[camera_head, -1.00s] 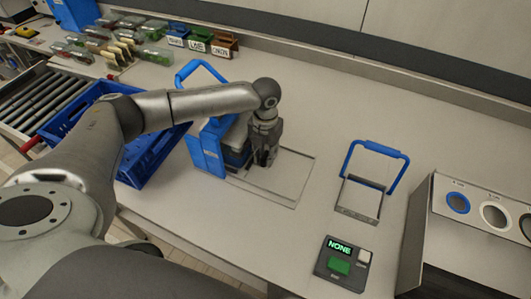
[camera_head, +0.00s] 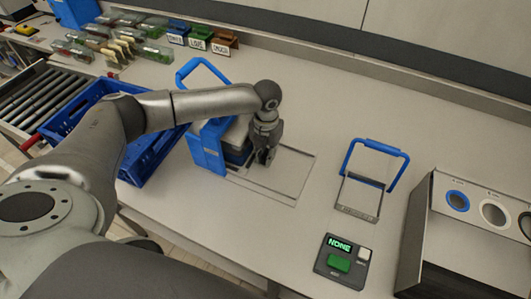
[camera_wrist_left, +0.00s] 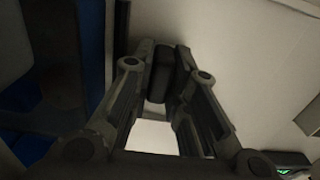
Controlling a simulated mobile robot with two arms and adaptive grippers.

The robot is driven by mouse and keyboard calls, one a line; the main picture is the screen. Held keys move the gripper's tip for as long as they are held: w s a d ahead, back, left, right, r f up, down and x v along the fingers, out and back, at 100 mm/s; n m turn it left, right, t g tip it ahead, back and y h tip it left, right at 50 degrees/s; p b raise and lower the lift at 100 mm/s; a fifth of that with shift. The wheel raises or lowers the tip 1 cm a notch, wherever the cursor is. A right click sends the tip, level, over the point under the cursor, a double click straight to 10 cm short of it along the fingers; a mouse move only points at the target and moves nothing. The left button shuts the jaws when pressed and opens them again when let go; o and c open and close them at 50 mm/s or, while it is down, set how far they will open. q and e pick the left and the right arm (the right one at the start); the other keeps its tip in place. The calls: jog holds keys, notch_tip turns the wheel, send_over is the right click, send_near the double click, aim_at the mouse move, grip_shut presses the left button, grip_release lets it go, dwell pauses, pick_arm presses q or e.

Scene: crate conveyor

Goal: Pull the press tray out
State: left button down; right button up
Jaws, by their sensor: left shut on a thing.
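The blue press (camera_head: 208,148) stands on the worktop beside the blue crate, with a blue bar handle above it. A flat grey rectangular plate or recess (camera_head: 290,178) lies at its right side; I cannot tell whether it is the press tray or its bed. My left gripper (camera_head: 264,157) points down at the right side of the press. In the left wrist view its fingers (camera_wrist_left: 160,78) are shut on a dark block-like handle (camera_wrist_left: 161,72). The rest of the tray is hidden behind the gripper and the press. My right gripper is out of view.
A blue crate (camera_head: 72,118) sits at the left by the roller conveyor (camera_head: 38,100). A blue-handled frame (camera_head: 360,195) and a control box reading NONE (camera_head: 342,262) lie to the right. Labelled bins (camera_head: 200,38) line the back. The worktop behind the plate is clear.

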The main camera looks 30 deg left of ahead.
pick_arm(q)
jog(key=d, duration=1.1)
jog(key=w+d, duration=0.1)
jog(key=d, duration=0.5)
jog(key=shift+d+r+p, duration=0.1)
jog(key=shift+p, duration=0.2)
jog(key=c, duration=1.7)
grip_release()
jog(key=shift+d, duration=0.15)
notch_tip(320, 180, up, 12)
